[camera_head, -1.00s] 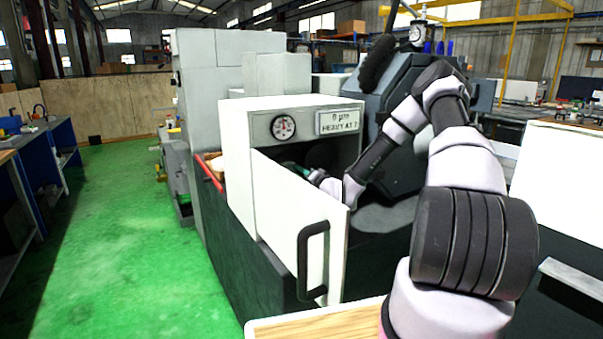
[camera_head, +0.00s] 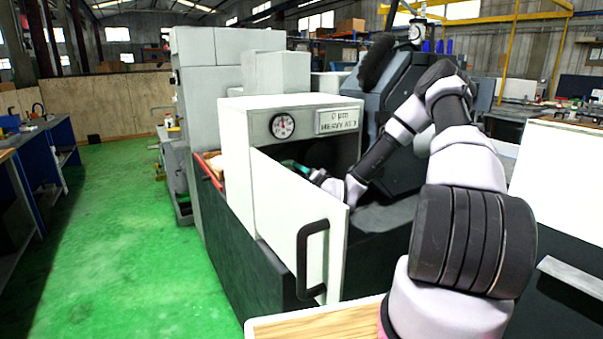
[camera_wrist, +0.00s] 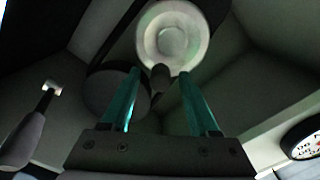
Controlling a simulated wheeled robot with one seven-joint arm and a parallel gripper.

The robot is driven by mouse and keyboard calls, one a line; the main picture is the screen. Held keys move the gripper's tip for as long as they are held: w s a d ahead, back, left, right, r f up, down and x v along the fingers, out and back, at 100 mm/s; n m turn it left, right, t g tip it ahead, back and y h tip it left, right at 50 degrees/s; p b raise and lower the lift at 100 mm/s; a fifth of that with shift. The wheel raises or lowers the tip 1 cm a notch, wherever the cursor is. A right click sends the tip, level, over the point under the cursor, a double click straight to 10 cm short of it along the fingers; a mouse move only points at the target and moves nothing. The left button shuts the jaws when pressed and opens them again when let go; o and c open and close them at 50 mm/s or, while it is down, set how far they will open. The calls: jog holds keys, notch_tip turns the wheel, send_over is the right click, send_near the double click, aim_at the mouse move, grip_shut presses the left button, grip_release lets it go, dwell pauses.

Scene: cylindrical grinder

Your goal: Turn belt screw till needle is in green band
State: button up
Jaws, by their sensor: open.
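The needle gauge (camera_head: 283,126) is a round white dial on the white front panel; part of it also shows at the right edge of the wrist view (camera_wrist: 304,140). Its needle and green band are too small or cut off to read. My gripper (camera_wrist: 160,76) is inside the open compartment, its two teal fingers apart. A short dark knob, probably the belt screw (camera_wrist: 160,79), shows between the fingertips; I cannot tell whether they touch it. Behind it are a pale pulley (camera_wrist: 172,38), a darker pulley (camera_wrist: 115,92) and a dark belt. The head view shows little of the fingers (camera_head: 297,168).
The white door (camera_head: 285,210) with a black handle (camera_head: 312,260) stands open in front of the compartment. A grey-handled lever or tool (camera_wrist: 22,138) is at the left in the wrist view. A display sign (camera_head: 338,120) is beside the gauge. Green floor lies clear at left.

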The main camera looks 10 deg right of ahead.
jog(key=v, duration=1)
jog(key=shift+w, duration=0.1)
jog(key=shift+a, duration=0.1)
dwell(1.0)
jog(key=s+d+r+n+g+h, duration=0.25)
jog(key=s+r+g, duration=0.2)
jog(key=r, duration=0.45)
jog(key=s+d+r+n+g+h, duration=0.1)
jog(key=s+r+n+g+h, duration=0.1)
jog(key=s+r+g+h, duration=0.5)
jog(key=s+a+r+m+y, duration=0.1)
jog(key=s+a+r+y, duration=0.1)
jog(key=s+r, duration=0.4)
jog(key=s+a+r+m+t+y, duration=0.1)
jog(key=s+r+y, duration=0.3)
jog(key=s, duration=1)
notch_tip(320, 180, up, 3)
jog(key=shift+s+a+r, duration=0.25)
jog(key=shift+s+a, duration=0.15)
jog(key=shift+a, duration=0.5)
